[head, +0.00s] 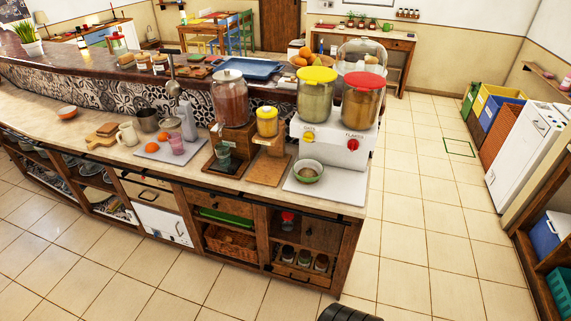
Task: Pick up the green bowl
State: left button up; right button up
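The green bowl (307,174) stands upright on a white board (328,186) at the right end of the counter. Something pale brown fills part of the bowl. It sits in front of a white dispenser (331,148) with two jars, apart from the counter's front edge.
A wooden stand with a yellow-lidded jar (267,122) is left of the bowl. A tall red-brown jar (230,100) stands behind it. The counter (110,170) has open shelves below. Tiled floor (430,230) is clear to the right.

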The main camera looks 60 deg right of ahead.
aim_at(306, 170)
jog(key=z, duration=0.35)
jog(key=i, duration=1.25)
jog(key=z, duration=1.65)
jog(key=i, duration=0.85)
jog(key=z, duration=0.8)
